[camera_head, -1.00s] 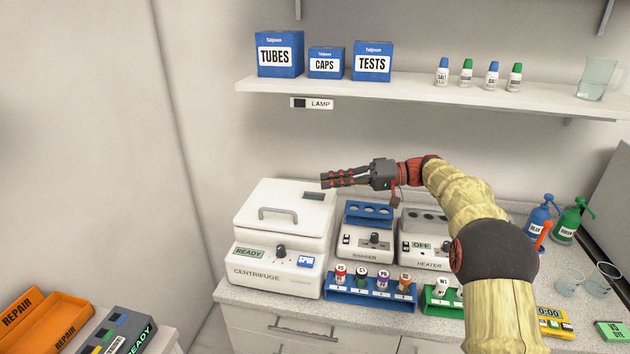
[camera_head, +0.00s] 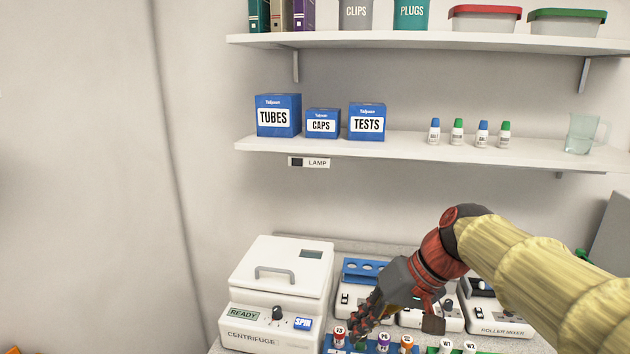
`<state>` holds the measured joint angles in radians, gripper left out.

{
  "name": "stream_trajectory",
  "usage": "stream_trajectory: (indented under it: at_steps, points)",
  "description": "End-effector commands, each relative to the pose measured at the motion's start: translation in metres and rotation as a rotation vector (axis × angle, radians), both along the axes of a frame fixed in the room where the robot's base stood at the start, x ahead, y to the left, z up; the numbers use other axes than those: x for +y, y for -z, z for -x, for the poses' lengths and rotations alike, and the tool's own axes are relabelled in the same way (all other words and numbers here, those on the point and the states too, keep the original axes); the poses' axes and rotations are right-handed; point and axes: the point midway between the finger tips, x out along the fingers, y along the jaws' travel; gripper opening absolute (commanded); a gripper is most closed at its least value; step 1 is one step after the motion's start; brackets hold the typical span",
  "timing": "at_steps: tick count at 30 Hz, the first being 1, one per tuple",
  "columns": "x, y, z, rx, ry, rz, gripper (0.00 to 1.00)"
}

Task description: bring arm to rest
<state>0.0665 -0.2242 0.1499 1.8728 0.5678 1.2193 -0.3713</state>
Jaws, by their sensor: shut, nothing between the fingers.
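My arm reaches in from the right edge, and my gripper (camera_head: 362,322) points down and to the left. Its fingers are shut with nothing visible between them. The fingertips are just above or in front of the blue tube rack (camera_head: 331,343), near the red-capped tube (camera_head: 339,332); I cannot tell whether they touch. My gripper and wrist hide part of the shaker (camera_head: 345,300) and of the machine to its right.
The white centrifuge (camera_head: 275,285) stands left of my gripper. A roller mixer (camera_head: 500,322) is at the right. Tubes W1 and W2 (camera_head: 469,347) stand at the bottom edge. A shelf (camera_head: 400,145) with boxes and bottles hangs above; the air between shelf and gripper is free.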

Motion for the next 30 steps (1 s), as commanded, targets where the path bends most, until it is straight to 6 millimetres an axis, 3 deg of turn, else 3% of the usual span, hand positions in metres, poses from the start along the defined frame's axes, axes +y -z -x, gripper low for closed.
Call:
stream_trajectory:
  at_steps: [1,3,9,15,21,30]
  points:
    - [-0.008,0.004,0.022,-0.014,0.022,0.047,0.00]
    - [-0.021,0.012,0.047,-0.034,0.060,0.114,0.00]
    - [-0.062,0.040,0.113,-0.116,0.159,0.292,0.00]
    - [-0.093,0.066,0.156,-0.203,0.227,0.410,0.00]
    - [-0.106,0.077,0.171,-0.245,0.253,0.456,0.00]
    - [-0.107,0.077,0.171,-0.245,0.253,0.458,0.00]
